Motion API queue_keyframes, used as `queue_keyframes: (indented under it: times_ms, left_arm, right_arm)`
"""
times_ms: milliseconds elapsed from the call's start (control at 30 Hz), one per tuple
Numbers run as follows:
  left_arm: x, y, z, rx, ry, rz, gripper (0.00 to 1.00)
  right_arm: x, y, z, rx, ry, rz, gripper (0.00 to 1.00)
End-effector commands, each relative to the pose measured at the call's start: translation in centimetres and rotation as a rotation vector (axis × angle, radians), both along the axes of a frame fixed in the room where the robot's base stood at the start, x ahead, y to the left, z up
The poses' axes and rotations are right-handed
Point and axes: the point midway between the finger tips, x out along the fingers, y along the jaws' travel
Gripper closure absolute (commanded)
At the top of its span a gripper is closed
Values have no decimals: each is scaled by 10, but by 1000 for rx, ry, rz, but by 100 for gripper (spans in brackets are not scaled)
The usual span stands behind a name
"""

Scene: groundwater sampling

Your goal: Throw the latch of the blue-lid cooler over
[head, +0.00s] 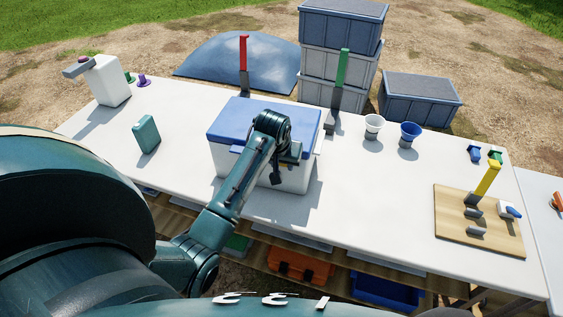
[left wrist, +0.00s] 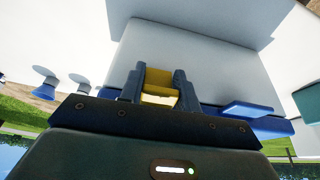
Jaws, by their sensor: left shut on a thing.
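The cooler (head: 230,160) stands on the white table with its blue lid (head: 232,115) down. My left gripper (head: 281,176) is at the cooler's front, right of its middle. In the left wrist view my left gripper (left wrist: 157,88) is shut on a yellow latch (left wrist: 158,76), which sits between the two fingers against the pale cooler wall (left wrist: 190,55). The lid's blue edge (left wrist: 270,126) shows beside the fingers there. My left arm hides part of the lid and front wall in the head view. My right gripper is not in view.
A teal bottle (head: 146,134) stands left of the cooler. A red-topped post (head: 243,62) and a green-topped post (head: 341,84) stand behind it.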

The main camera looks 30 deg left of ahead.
Motion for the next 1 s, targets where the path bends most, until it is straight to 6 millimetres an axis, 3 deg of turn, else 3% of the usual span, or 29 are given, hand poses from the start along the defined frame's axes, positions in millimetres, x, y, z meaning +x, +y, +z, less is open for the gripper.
queue_keyframes:
  times_ms: [133, 167, 433, 767, 1000]
  left_arm:
    - [-1, 0, -2, -1, 3, 0, 90]
    - [-1, 0, -2, -1, 3, 0, 67]
    - [0, 0, -1, 0, 1, 0, 45]
    - [-2, -1, 6, 1, -4, 1, 45]
    - [-17, -6, 47, 1, -6, 0, 45]
  right_arm:
    - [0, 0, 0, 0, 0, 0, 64]
    - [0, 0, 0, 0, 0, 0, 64]
    - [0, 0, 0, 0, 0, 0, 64]
    - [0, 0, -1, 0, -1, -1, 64]
    - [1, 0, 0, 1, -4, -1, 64]
